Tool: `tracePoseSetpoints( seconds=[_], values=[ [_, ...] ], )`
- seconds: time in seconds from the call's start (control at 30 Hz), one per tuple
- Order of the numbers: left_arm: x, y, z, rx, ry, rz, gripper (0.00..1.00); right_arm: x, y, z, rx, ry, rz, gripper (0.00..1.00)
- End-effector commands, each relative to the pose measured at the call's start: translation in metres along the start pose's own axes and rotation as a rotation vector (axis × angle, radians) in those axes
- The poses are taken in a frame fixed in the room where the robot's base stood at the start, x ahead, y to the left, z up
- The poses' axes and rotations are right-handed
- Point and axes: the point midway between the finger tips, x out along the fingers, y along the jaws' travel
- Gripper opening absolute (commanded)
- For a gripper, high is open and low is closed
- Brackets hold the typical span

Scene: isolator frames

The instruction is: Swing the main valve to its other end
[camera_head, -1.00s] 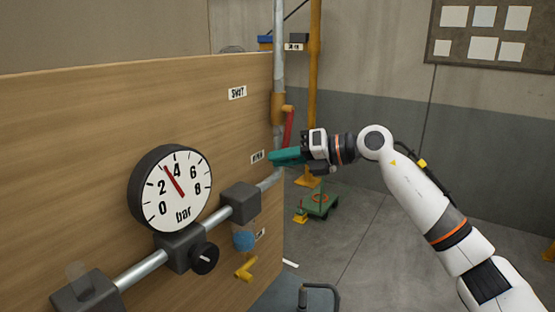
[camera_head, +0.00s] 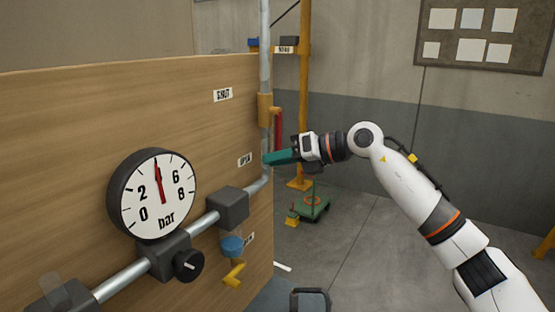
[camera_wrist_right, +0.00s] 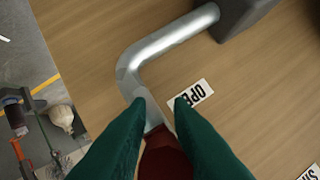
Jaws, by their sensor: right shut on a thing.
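The main valve has an orange-yellow body (camera_head: 265,108) on the vertical pipe at the panel's right edge. Its red lever (camera_head: 278,130) hangs down nearly upright, beside the OPEN label (camera_head: 244,160) and below the SHUT label (camera_head: 222,95). My right gripper (camera_head: 278,158), with green fingers, is at the lever's lower end. In the right wrist view the fingers (camera_wrist_right: 158,112) are around the dark red lever (camera_wrist_right: 166,160), near the pipe bend and the OPEN label (camera_wrist_right: 190,96). My left gripper is not in view.
The pressure gauge (camera_head: 135,208) has its red needle near 4 bar. A black knob (camera_head: 188,265), a blue knob (camera_head: 232,246) and a small yellow lever (camera_head: 234,274) sit along the panel's lower part. A green trolley (camera_head: 314,205) stands on the floor behind. Floor at right is open.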

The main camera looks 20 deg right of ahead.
Motion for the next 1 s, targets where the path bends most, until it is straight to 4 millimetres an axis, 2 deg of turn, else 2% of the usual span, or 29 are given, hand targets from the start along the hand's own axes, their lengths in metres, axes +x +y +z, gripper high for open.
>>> tracePoseSetpoints(
  seconds=[0.03, 0.13, 0.4, 0.53, 0.67, 1.0],
  values=[
    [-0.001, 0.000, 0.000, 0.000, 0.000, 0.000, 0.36, -0.004, -0.002, -0.007, 0.002, 0.020, -0.002, 0.21],
    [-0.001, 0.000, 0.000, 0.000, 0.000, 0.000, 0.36, -0.004, -0.002, -0.006, 0.002, 0.017, -0.002, 0.37],
    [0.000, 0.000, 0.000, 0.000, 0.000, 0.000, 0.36, -0.002, -0.001, -0.003, 0.001, 0.010, -0.002, 0.38],
    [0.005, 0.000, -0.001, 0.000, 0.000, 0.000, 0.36, -0.009, 0.000, -0.002, 0.001, 0.010, -0.001, 0.38],
    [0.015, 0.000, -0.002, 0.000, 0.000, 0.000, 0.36, -0.030, 0.002, 0.000, 0.000, 0.012, 0.002, 0.38],
    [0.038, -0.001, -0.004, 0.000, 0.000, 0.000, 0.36, -0.100, 0.002, -0.001, 0.001, 0.013, 0.000, 0.38]
  ],
)
